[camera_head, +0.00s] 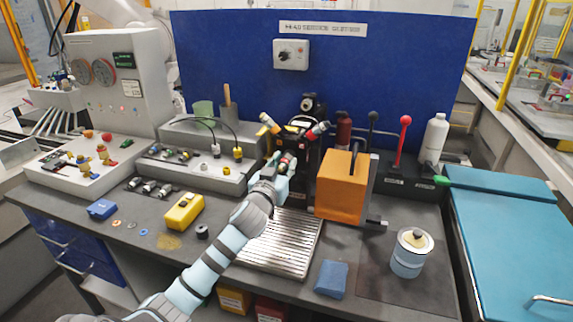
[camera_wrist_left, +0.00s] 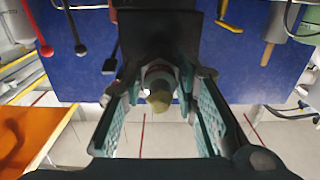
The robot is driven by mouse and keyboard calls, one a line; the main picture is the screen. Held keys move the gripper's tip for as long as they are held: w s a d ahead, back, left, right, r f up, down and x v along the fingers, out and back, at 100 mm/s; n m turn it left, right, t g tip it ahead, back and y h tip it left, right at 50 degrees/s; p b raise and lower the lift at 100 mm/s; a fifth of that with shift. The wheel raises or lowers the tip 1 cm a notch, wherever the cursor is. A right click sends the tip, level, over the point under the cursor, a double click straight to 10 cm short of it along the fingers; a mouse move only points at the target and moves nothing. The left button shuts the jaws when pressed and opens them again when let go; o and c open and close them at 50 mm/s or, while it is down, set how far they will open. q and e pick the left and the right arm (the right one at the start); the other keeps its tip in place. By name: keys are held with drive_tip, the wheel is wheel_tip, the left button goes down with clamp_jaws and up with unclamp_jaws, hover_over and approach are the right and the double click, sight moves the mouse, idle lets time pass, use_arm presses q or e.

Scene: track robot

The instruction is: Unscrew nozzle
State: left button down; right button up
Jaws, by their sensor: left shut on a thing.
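My left arm reaches up from the bottom of the head view, and its gripper (camera_head: 281,167) is at the lower front of a black head unit (camera_head: 306,131) with red and yellow fittings. In the left wrist view, the two green-lined fingers (camera_wrist_left: 159,84) stand on either side of a round nozzle (camera_wrist_left: 158,74) with a brass-coloured tip (camera_wrist_left: 158,103). The gripper is shut on the nozzle, which sits under a dark block. In the head view the fingers largely hide the nozzle. My right gripper does not show in either view.
An orange block (camera_head: 341,187) stands close right of the gripper, with red (camera_head: 404,128) and black levers behind. A ribbed metal tray (camera_head: 281,245) lies below.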

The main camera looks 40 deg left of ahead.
use_arm(q)
drive_tip(key=shift+f+n+b, duration=0.1)
drive_tip(key=shift+n+b, duration=0.4)
drive_tip(key=shift+n, duration=0.5)
drive_tip(key=n+b, duration=0.1)
drive_tip(key=n, duration=0.2)
drive_tip(key=shift+n+b, duration=0.3)
drive_tip(key=shift+n, duration=0.1)
drive_tip(key=c, duration=1.2)
unclamp_jaws()
drive_tip(key=v, duration=1.2)
